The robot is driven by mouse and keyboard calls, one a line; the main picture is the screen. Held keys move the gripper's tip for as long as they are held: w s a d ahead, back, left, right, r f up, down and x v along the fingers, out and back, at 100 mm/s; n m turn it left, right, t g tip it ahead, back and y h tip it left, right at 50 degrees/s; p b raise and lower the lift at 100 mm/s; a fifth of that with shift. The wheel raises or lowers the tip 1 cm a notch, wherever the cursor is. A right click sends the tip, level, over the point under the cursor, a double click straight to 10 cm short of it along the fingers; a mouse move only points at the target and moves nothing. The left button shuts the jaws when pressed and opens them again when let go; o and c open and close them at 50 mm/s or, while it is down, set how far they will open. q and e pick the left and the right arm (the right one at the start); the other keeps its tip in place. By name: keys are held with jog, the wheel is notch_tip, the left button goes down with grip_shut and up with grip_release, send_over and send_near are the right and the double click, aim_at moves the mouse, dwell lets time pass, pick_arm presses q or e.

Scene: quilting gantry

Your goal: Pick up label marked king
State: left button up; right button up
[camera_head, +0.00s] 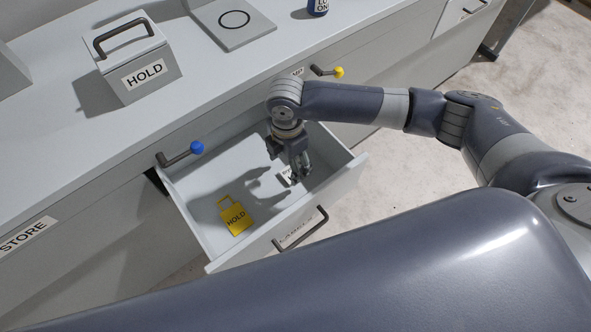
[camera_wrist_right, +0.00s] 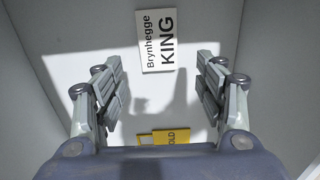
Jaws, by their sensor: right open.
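The label marked king (camera_wrist_right: 157,42) is a small white card reading "Brynhegge KING". It lies flat on the drawer floor. In the head view only a sliver of it (camera_head: 284,173) shows, mostly hidden by my right gripper (camera_head: 299,173). In the right wrist view my right gripper (camera_wrist_right: 160,85) is open and empty, its fingers apart. The label lies ahead of the fingertips, roughly centred between them. The open drawer (camera_head: 203,250) holds the label and a yellow HOLD tag (camera_head: 236,217). The left gripper is not in view.
The yellow tag also shows in the right wrist view (camera_wrist_right: 160,137). The drawer walls stand close around my right gripper. A grey HOLD box (camera_head: 140,75) and a plate with a black ring (camera_head: 232,22) are on the counter. A blue knob (camera_head: 197,148) is beside the drawer.

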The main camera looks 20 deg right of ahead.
aim_at(289, 175)
notch_tip(289, 175, down, 5)
jog(key=shift+f, duration=0.15)
jog(key=c, duration=1)
